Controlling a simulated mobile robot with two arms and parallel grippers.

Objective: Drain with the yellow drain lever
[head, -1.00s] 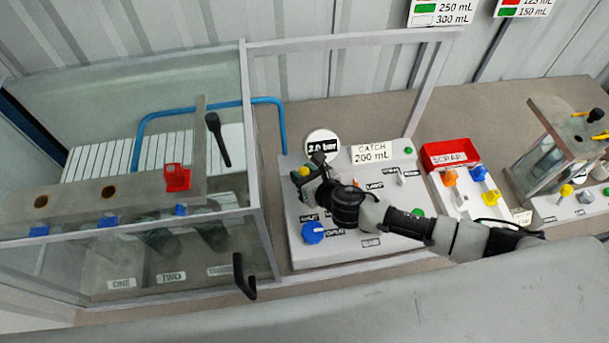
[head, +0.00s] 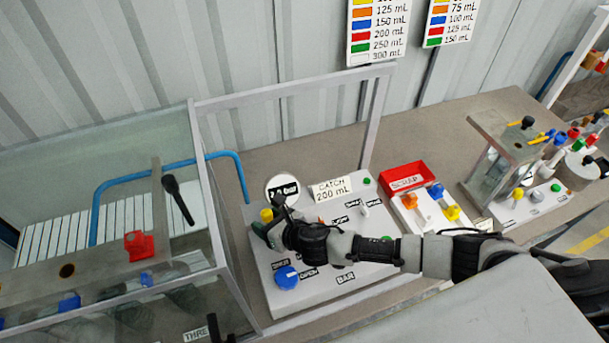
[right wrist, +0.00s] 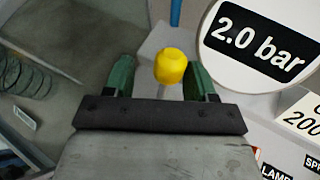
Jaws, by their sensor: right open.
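The yellow drain lever (head: 266,215) shows as a yellow knob at the back left of the white control panel (head: 345,278). In the right wrist view the yellow knob (right wrist: 171,66) stands between the two green fingers, closer to the right finger. My right gripper (head: 270,231) is open around the knob, with a gap on the left side; whether the right finger touches it I cannot tell. The lever's lower part is hidden. My left gripper is in neither current view.
A gauge sign reading 2.0 bar (right wrist: 258,42) stands close behind the knob. A blue knob (head: 286,277) sits at the panel's front. A glass-walled tank (head: 100,150) is on the left, and a red scrap tray (head: 403,177) is on the right.

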